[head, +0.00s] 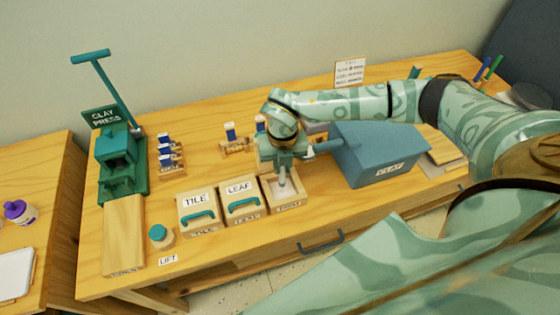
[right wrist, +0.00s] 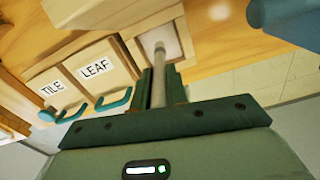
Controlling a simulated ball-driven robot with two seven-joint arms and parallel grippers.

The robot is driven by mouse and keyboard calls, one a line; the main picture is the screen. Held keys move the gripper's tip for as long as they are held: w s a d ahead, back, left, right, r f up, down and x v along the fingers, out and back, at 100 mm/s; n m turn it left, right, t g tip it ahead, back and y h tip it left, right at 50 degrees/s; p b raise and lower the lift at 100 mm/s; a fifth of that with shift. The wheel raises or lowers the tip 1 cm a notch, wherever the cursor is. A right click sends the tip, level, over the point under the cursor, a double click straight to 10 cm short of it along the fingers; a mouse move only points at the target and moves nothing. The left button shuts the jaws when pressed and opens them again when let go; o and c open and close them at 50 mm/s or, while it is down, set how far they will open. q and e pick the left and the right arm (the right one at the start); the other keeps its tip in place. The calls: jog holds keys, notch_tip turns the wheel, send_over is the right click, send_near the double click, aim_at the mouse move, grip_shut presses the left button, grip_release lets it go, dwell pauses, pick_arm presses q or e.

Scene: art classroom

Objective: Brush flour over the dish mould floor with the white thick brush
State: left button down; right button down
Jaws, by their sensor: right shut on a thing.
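My right gripper (head: 284,160) is shut on the white thick brush (head: 282,178), which points down over the open dish mould (head: 298,201). The dish mould is a pale wooden box with a light floor and a front label too small to read. In the right wrist view the brush (right wrist: 158,88) stands between the fingers, and its tip overlaps the light floor of the mould (right wrist: 133,48). I cannot tell whether the tip touches the floor. The gripper and arm hide part of the table behind. My left gripper is not in view.
Lidded TILE (head: 197,212) and LEAF (head: 240,199) boxes with teal handles stand close left of the mould. A blue-grey CLAY box (head: 375,155) is close on the right. The table's front edge is near.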

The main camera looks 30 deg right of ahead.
jog(key=shift+d, duration=0.15)
jog(key=shift+s+d, duration=0.1)
jog(key=shift+d, duration=0.3)
jog(key=shift+s+d+p, duration=0.1)
jog(key=shift+d+p, duration=0.2)
jog(key=shift+p, duration=0.1)
jog(key=shift+f, duration=0.1)
jog(key=shift+a, duration=0.15)
